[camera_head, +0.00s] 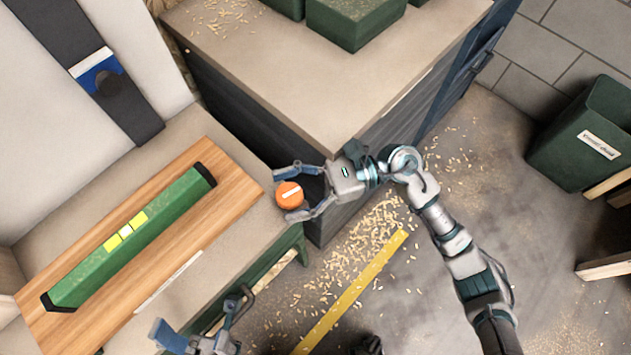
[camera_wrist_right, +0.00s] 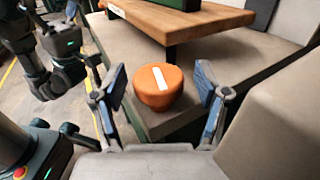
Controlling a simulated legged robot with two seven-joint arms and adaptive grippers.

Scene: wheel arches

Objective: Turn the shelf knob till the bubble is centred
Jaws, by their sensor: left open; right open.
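The orange shelf knob (camera_head: 289,195) with a white stripe is at the right end of the wooden shelf (camera_head: 232,187). My right gripper (camera_head: 292,192) is open, with one finger on each side of the knob. In the right wrist view the knob (camera_wrist_right: 158,88) sits between the spread fingers, with gaps on both sides. The green spirit level (camera_head: 95,268) lies along the shelf. Its yellow vial (camera_head: 126,231) shows, but the bubble is too small to make out. My left gripper (camera_head: 205,315) is open and empty near the bench's front edge.
A beige-topped cabinet (camera_head: 330,95) with green bins (camera_head: 357,20) stands behind my right gripper. A dark green bin (camera_head: 585,135) is at the far right. Wood shavings and a yellow line (camera_head: 350,292) mark the floor.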

